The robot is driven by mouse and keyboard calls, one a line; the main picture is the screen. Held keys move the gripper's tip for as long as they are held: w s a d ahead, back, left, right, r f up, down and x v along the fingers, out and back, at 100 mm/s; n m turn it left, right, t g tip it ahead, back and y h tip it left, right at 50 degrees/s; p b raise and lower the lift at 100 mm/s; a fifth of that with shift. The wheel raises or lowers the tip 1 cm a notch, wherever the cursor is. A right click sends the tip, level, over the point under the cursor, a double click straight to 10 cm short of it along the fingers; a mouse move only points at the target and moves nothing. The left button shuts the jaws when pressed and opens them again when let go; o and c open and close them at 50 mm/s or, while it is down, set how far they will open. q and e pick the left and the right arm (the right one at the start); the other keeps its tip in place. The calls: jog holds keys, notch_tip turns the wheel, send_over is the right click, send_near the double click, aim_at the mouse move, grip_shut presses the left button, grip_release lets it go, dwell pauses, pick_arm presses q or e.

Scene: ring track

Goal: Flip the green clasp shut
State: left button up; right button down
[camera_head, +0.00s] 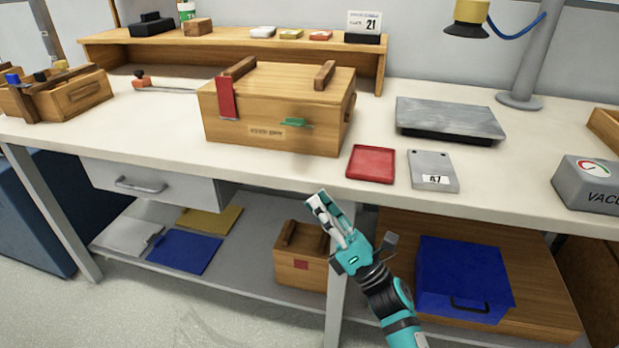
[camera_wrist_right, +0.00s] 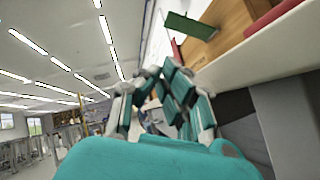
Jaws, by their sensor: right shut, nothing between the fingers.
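The wooden box (camera_head: 235,130) stands on the workbench with its lid down. The green clasp (camera_head: 295,122) is on the right part of its front face and sticks outward, not flat against the front. The red clasp (camera_head: 227,97) lies down flat over the lid edge on the left part of the front. In the right wrist view the green clasp (camera_wrist_right: 190,25) shows near the top, beyond the fingers. My right gripper (camera_head: 319,198) is shut and empty, in front of the bench edge, below and apart from the green clasp. My left gripper is out of view.
A red tray (camera_head: 371,165) and a grey plate marked 07 (camera_head: 433,170) lie near the front edge, right of the box. A dark grey slab (camera_head: 450,118) lies behind them. The bench edge (camera_head: 270,172) lies between my right gripper and the box.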

pick_arm(q)
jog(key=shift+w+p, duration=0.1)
jog(key=shift+p, duration=0.45)
pick_arm(e)
jog(key=d+r+x, duration=0.1)
jog(key=d+x, duration=0.1)
jog(key=x, duration=0.9)
jog(key=shift+w+a+r, duration=0.15)
jog(key=shift+w+r, duration=0.2)
jog(key=shift+r, duration=0.2)
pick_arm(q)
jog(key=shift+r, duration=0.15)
